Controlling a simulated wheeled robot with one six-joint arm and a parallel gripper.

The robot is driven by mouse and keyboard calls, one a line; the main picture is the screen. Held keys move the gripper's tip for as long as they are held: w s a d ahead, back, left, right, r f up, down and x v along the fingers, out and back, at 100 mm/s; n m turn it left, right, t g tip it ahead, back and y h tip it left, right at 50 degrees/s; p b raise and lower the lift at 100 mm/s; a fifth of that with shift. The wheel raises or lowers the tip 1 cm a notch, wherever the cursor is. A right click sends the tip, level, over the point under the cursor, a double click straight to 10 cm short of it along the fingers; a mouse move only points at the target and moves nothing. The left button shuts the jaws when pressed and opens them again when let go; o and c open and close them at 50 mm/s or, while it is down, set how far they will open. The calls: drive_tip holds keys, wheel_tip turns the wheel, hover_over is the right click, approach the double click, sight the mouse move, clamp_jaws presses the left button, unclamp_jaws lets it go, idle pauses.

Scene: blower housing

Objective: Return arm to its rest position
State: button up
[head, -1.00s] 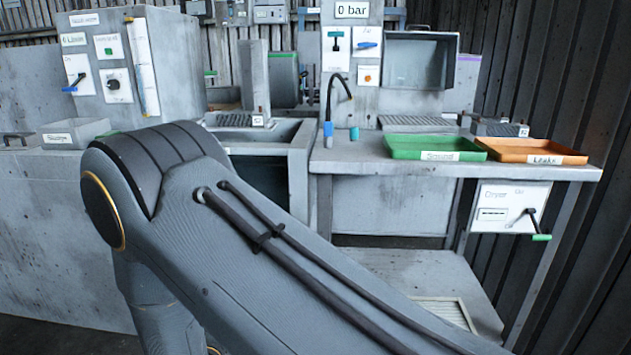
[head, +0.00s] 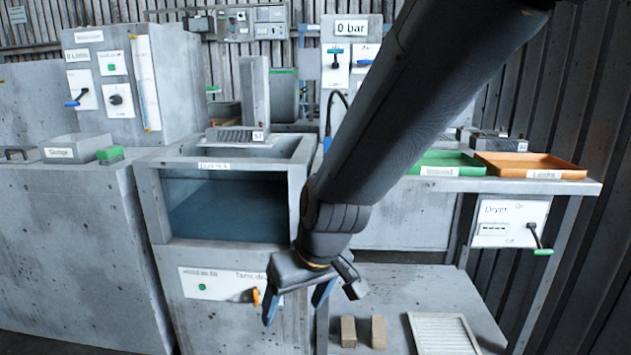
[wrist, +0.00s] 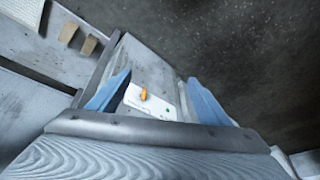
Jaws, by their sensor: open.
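My gripper (head: 298,302) hangs from my arm in front of the water tank cabinet in the head view, fingers pointing down. Its two blue fingers are spread apart with nothing between them. In the wrist view the open gripper (wrist: 155,98) shows both blue fingers. Between them, farther off, is a white panel (wrist: 150,100) with an orange handle (wrist: 143,94). The same orange handle (head: 256,297) shows in the head view, close to the left of the fingers. My arm crosses the head view from the upper right and hides part of the bench.
The tank (head: 225,205) has a glass front with blue water. A green tray (head: 440,172) and an orange tray (head: 520,174) lie on the right bench. Two small tan blocks (head: 348,331) and a white grille (head: 442,335) lie on the low shelf. A dryer panel (head: 495,222) hangs at right.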

drive_tip(key=s+d+r+m+g+h, duration=0.1)
drive_tip(key=s+d+r+m+g, duration=0.1)
drive_tip(key=s+d, duration=0.5)
drive_tip(key=s+d+r+m+g+h, duration=0.1)
drive_tip(key=s+d+r, duration=0.2)
drive_tip(key=s+d, duration=0.35)
drive_tip(key=d+r+m+h+p, duration=0.1)
drive_tip(key=d+r+m+p, duration=0.2)
drive_tip(key=d+r+p, duration=0.6)
drive_tip(key=p, duration=0.8)
drive_tip(key=shift+w+d+p, duration=0.15)
drive_tip(key=shift+d+p, duration=0.15)
